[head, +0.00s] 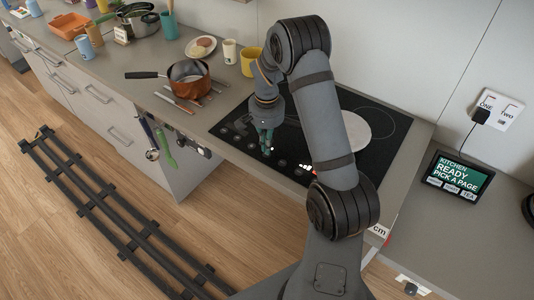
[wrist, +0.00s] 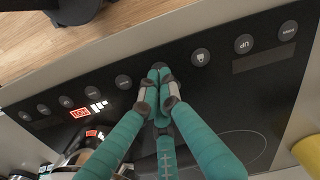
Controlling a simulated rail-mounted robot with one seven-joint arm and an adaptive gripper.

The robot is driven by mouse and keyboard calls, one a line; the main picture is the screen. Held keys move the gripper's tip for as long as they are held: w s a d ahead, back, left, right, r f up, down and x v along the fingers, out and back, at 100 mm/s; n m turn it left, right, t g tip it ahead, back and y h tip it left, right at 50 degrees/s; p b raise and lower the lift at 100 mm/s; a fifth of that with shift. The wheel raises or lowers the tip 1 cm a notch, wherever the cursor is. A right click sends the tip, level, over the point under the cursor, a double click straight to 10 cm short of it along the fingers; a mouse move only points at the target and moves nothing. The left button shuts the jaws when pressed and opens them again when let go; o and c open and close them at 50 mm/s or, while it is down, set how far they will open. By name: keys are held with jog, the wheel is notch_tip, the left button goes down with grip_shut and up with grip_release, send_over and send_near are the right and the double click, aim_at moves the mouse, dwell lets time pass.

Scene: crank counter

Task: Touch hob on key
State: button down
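The black glass hob (head: 385,110) is set into the counter. A row of round keys runs along its front edge; the wrist view shows a key marked UP (wrist: 243,44) and a key with a small symbol (wrist: 200,57). A red display (wrist: 81,113) is lit beside white marks. I cannot read which key is the on key. My gripper (head: 267,148) is over the hob's front edge, its teal fingers shut and empty. In the wrist view the fingertips (wrist: 159,70) are over the key row and hide what lies beneath; I cannot tell if they touch the glass.
A white disc (head: 356,129) lies on the hob behind my arm. A copper pan (head: 190,82) and a yellow mug (head: 250,62) stand on the counter to the left. A lit tablet (head: 457,179) is at the right. Utensils hang on the counter front.

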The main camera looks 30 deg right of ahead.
jog(key=shift+f+b, duration=0.85)
jog(key=shift+b, duration=0.05)
jog(key=shift+r, duration=0.15)
jog(key=shift+r+p, duration=1.8)
jog(key=shift+r, duration=0.65)
jog(key=shift+f, duration=0.15)
notch_tip(320, 180, down, 6)
jog(key=b, duration=0.4)
jog(key=shift+r, duration=0.2)
jog(key=shift+r+p, duration=0.8)
jog(key=shift+r, duration=0.1)
jog(key=shift+r, duration=0.1)
